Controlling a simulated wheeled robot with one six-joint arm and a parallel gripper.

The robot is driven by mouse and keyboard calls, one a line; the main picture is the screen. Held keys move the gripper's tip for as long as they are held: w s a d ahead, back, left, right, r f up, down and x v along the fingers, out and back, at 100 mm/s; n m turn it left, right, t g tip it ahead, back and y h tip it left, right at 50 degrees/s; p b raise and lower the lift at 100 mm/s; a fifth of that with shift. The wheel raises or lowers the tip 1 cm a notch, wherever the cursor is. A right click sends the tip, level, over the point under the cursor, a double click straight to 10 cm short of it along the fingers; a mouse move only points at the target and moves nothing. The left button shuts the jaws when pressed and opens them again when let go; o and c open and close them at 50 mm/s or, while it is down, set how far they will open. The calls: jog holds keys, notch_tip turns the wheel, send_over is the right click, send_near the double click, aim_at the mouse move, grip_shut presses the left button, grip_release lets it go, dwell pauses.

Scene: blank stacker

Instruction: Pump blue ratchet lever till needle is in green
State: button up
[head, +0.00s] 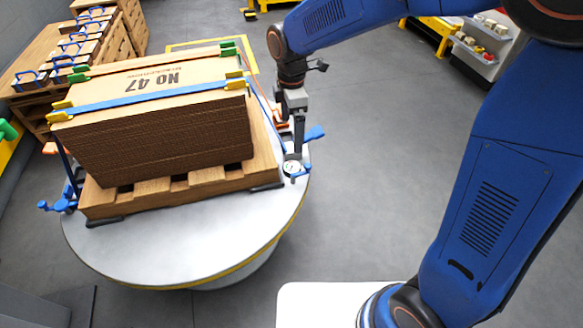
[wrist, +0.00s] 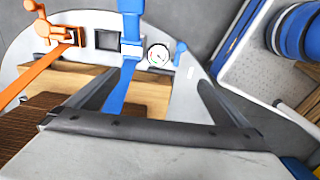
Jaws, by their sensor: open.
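The blue ratchet lever (head: 315,133) sticks out at the right of the round table, beside my gripper (head: 297,145). In the wrist view the blue lever (wrist: 130,8) points up at the top, above its blue ratchet body and strap. My gripper (wrist: 155,95) is open and empty, its fingers reaching down on either side of the blue strap's line. The round white gauge (head: 293,168) sits just below the gripper; it also shows in the wrist view (wrist: 158,55) with small green and red marks. Its needle is too small to read.
A cardboard stack (head: 150,145) on a wooden pallet (head: 180,190) stands on the round table (head: 190,245), strapped in blue and orange. An orange ratchet (wrist: 55,35) lies left of the blue one. Another blue ratchet (head: 60,203) is at the left.

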jog(key=shift+d+r, duration=0.1)
jog(key=shift+r, duration=0.85)
jog(key=s+d+r+m+t, duration=0.1)
jog(key=s+d+r+m, duration=0.35)
jog(key=d, duration=0.45)
jog(key=s+d+r+m+t, duration=0.1)
jog(key=s+d+r+m, duration=0.35)
jog(key=d, duration=0.45)
jog(key=s+d+f+m+t, duration=0.1)
jog(key=s+d+m+t, duration=0.1)
jog(key=s+d+m, duration=0.9)
jog(key=s+m, duration=0.1)
jog(key=s, duration=0.3)
jog(key=shift+d+f+t, duration=0.2)
jog(key=shift+d+t, duration=0.1)
jog(key=shift+t, duration=0.1)
